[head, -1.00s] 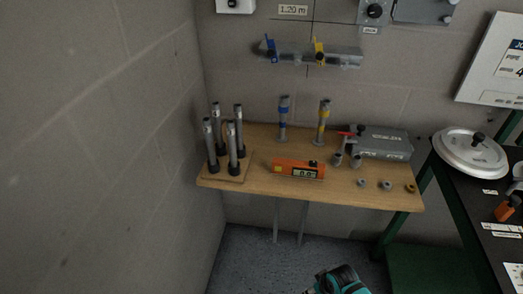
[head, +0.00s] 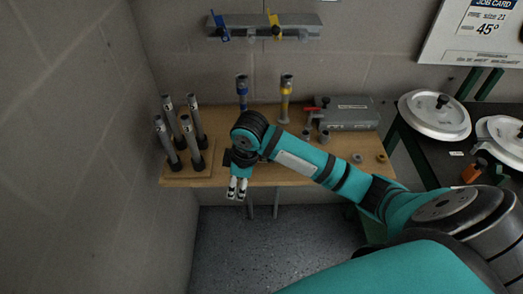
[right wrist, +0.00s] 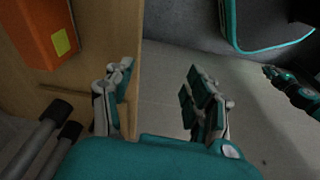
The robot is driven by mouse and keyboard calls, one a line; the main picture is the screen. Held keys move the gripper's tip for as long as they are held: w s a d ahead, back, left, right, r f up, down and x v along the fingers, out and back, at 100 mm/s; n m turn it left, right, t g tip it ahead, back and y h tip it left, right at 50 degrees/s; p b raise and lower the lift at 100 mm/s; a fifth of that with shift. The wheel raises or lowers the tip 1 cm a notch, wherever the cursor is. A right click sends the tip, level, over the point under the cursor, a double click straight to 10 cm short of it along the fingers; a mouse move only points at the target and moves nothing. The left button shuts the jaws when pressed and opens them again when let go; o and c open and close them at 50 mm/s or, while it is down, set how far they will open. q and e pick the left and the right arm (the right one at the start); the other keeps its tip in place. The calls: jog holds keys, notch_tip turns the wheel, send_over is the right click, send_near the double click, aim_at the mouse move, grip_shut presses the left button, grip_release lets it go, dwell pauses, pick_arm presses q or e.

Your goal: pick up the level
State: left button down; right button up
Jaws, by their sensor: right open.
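The level is an orange bar; in the right wrist view its orange body (right wrist: 38,32) with a yellow patch lies on the wooden shelf at the upper left. In the head view my right arm hides it. My right gripper (head: 237,188) is open and empty at the shelf's front edge, pointing down. In the right wrist view its two fingers (right wrist: 158,98) stand apart, with the shelf edge and floor beyond, and the level is off to the left of them. A teal and black part (right wrist: 292,86) at the right edge may be my left gripper; its state is unclear.
The wooden shelf (head: 228,177) holds a rack of several dark-footed tubes (head: 181,135) at left. Small rings (head: 381,157) lie at right. A black table with white lids (head: 435,114) is beyond.

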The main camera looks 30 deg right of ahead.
jog(key=w+d+r+n+g+h, duration=0.1)
jog(key=w+d+r, duration=0.2)
jog(key=d+r, duration=0.4)
jog(key=w+d+r+g+h, duration=0.1)
jog(key=w+d+r, duration=0.2)
jog(key=d+r, duration=0.5)
jog(key=f, duration=0.3)
jog(key=a+f+p, duration=0.1)
jog(key=f, duration=0.2)
jog(key=a+f, duration=0.1)
jog(key=f, duration=0.2)
jog(key=shift+w+a+f, duration=0.15)
jog(key=shift+a+f, duration=0.05)
jog(key=shift+f, duration=0.05)
jog(key=shift+d+f+p, duration=0.2)
jog(key=shift+f+p, duration=0.45)
jog(key=shift+f, duration=2.1)
jog(key=shift+c, duration=0.3)
grip_shut()
